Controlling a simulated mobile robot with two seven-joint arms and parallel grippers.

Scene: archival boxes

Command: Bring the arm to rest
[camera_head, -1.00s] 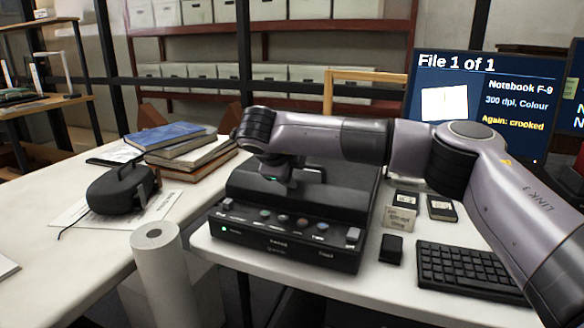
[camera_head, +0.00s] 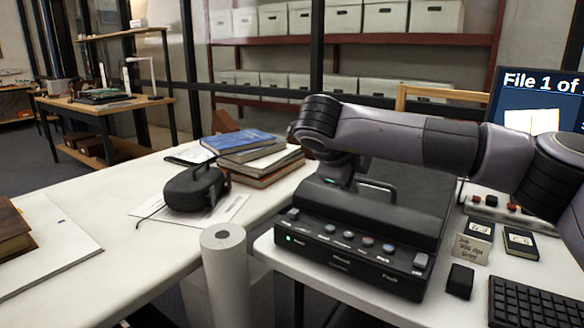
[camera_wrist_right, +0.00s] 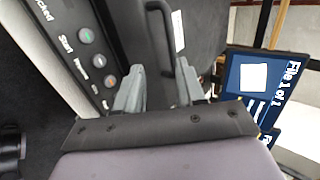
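My right arm reaches in from the right over a black scanner (camera_head: 350,262) with a row of buttons. Its gripper (camera_head: 345,178) points down just above the scanner lid, beside the lid's handle (camera_head: 380,187); the arm partly hides the fingers. In the right wrist view the two grey fingers of the gripper (camera_wrist_right: 158,88) stand apart, with dark lid surface behind them. I see nothing clearly held; whether they touch the lid is not clear. My left gripper is not in view. The monitor (camera_head: 540,100) is partly cut off; in the wrist view it reads "File 1 of 1".
A stack of books (camera_head: 250,155), a black headset-like object (camera_head: 195,187) and a paper roll (camera_head: 225,270) stand left of the scanner. A keyboard (camera_head: 535,305), a small black block (camera_head: 460,281) and small cards (camera_head: 520,243) lie right. The left table (camera_head: 130,260) has clear room.

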